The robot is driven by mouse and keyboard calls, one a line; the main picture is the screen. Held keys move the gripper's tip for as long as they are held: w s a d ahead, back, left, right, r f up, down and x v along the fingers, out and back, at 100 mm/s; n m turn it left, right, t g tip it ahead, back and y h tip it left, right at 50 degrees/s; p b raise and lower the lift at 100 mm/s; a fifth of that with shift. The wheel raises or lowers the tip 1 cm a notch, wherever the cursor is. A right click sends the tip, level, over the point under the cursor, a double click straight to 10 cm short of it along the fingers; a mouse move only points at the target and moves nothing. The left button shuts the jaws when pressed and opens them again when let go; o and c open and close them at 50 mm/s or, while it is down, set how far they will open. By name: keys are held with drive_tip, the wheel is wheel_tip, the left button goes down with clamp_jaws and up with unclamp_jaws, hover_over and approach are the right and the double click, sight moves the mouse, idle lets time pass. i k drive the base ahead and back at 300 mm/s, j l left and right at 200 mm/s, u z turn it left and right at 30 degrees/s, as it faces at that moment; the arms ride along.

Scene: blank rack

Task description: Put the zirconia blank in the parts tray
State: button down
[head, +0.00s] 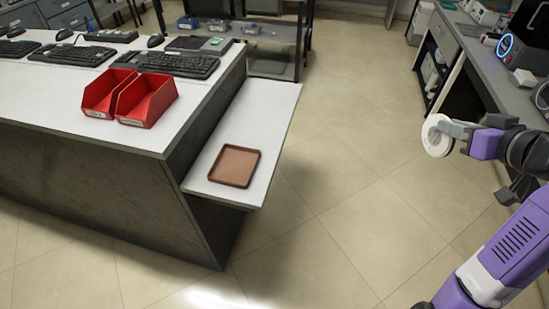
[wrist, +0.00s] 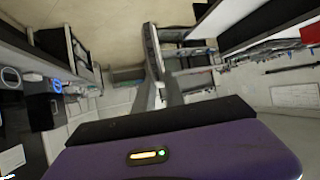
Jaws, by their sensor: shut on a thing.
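The zirconia blank (head: 431,142) is a white disc with a ring-like face, in the head view at the right. My gripper (head: 450,129) is shut on it and holds it in the air above the open floor. Part of the disc is hidden behind the grey fingers. The parts tray (head: 251,167) is a shallow brown square tray with a raised rim. It looks empty and lies on a low white shelf, well to the left of my gripper. In the wrist view I cannot make out the blank or the tray.
The low white shelf (head: 268,105) juts from the end of a white-topped bench (head: 50,105). Two red bins (head: 145,100) and several keyboards stand on the bench. A grey bench (head: 490,62) with equipment is at the right. Tiled floor (head: 345,190) lies clear between.

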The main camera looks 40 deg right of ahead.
sight(235, 167)
drive_tip(key=i+j, duration=0.85)
drive_tip(key=j, duration=0.25)
drive_tip(key=i+j, duration=0.45)
drive_tip(key=j, duration=0.1)
